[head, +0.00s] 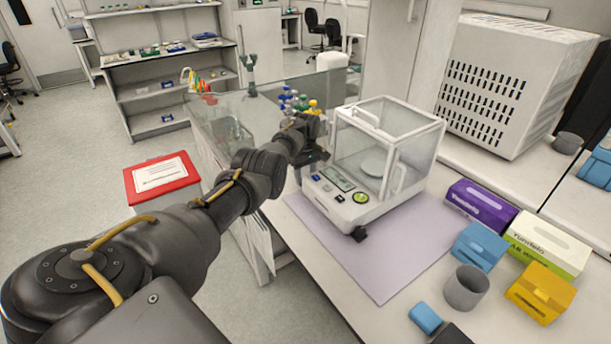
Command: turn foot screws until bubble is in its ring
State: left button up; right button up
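The balance (345,185) is a white instrument with a clear glass weighing chamber. It stands on a lilac mat (405,262) on the bench. A round green level window (361,197) is on the right of its front panel; the bubble and ring inside are too small to tell. A black foot screw (359,235) shows under the front right corner. Any foot screw on the left side is hidden. My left gripper (316,156) is at the left side of the balance, close against its housing. Its fingertips are too small and dark to read.
Purple (482,205), white-green (546,243), blue (480,246) and yellow (540,292) boxes and a grey cup (466,288) stand right of the mat. Colored-capped bottles (293,101) stand behind my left gripper. The mat's front part is clear.

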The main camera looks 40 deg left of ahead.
pick_arm(q)
jog(key=c, duration=0.8)
jog(key=shift+n+p, duration=0.3)
jog(key=shift+n, duration=0.3)
jog(key=o, duration=1)
notch_tip(320, 180, up, 3)
jog(key=shift+f+p, duration=0.2)
jog(key=shift+p, duration=0.4)
notch_tip(320, 180, up, 8)
jog(key=b, duration=0.1)
